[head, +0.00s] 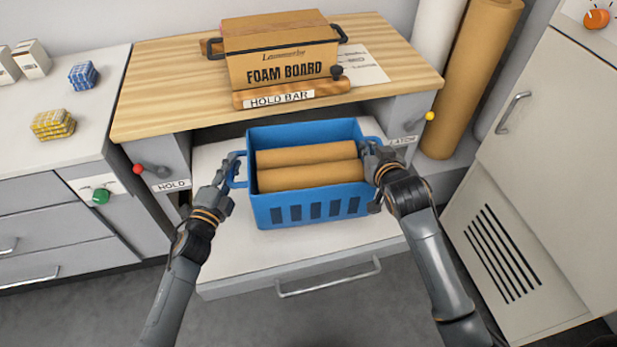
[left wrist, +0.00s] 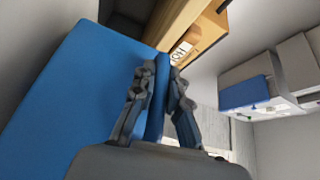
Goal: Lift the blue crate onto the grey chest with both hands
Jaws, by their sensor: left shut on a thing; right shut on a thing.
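The blue crate (head: 310,208) is at the pale pull-out shelf (head: 285,252) under the wooden bench top; I cannot tell whether its base touches. Two brown rolls (head: 312,177) lie inside it. My left gripper (head: 230,172) is shut on the crate's left handle. The left wrist view shows its fingers (left wrist: 158,92) on either side of the blue handle, beside the crate wall (left wrist: 75,95). My right gripper (head: 374,155) is shut on the right handle, which it mostly hides. A grey chest of drawers (head: 45,225) with a pale top stands at the left.
A foam board box (head: 280,55) stands on the wooden top (head: 160,85), behind a hold bar (head: 291,93). Small yellow (head: 53,124) and blue (head: 83,75) packs lie on the chest. A cabinet (head: 540,170) stands right.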

